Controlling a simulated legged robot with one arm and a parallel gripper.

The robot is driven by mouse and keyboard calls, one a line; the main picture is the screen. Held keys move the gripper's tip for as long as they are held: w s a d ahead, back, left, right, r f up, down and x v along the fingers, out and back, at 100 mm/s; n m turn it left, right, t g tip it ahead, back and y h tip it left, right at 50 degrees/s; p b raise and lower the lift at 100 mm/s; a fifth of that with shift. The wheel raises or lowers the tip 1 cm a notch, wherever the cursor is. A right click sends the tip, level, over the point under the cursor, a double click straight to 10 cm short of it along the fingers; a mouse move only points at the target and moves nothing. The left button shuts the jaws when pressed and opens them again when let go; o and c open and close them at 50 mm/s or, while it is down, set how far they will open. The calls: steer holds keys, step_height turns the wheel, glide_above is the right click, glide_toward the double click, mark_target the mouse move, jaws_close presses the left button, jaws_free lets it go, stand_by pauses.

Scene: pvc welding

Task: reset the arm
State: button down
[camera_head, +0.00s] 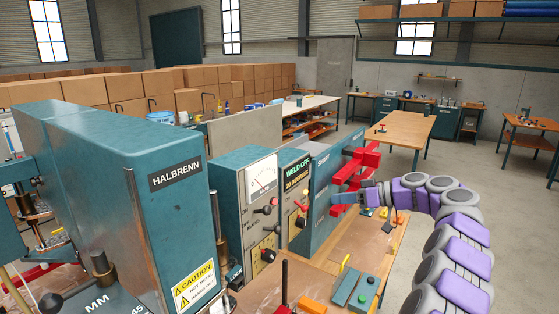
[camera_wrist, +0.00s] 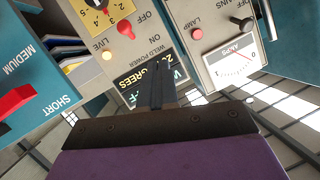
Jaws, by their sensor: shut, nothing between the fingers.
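My arm, purple and grey, reaches in from the lower right of the head view. My gripper (camera_head: 345,197) is at the front of the teal welding machine, beside its red levers (camera_head: 350,170). I cannot tell whether it touches them. In the wrist view the dark fingers of my gripper (camera_wrist: 157,85) are together and empty, pointing toward the control panel. The panel's weld power display (camera_wrist: 140,85) is partly behind the fingers. A red lever (camera_wrist: 15,100) shows at the left, near the words MEDIUM and SHORT.
A large teal HALBRENN press (camera_head: 130,200) fills the left. An AMPS gauge (camera_wrist: 230,55) is on the panel. Open concrete floor (camera_head: 520,230) lies to the right.

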steer(key=s+a+r+m+g, duration=0.1)
steer(key=s+a+r+g, duration=0.1)
steer(key=s+a, duration=0.5)
steer(key=s+a+f+m+g+h, duration=0.1)
steer(key=s+a+f+g+h, duration=0.1)
steer(key=s+a, duration=0.5)
steer(key=s+a+f+m+g+h, duration=0.2)
steer(key=s+a+h, duration=0.15)
steer(key=s, duration=0.85)
steer(key=s+d+f+m+g+h, duration=0.1)
steer(key=s+d+f+h, duration=0.3)
steer(key=s, duration=1)
steer(key=s+d+f+m+h, duration=0.4)
steer(key=s+d+f, duration=0.3)
steer(key=s, duration=0.7)
step_height(320, 180, down, 2)
steer(key=shift+d+g, duration=0.4)
steer(key=shift+w, duration=0.1)
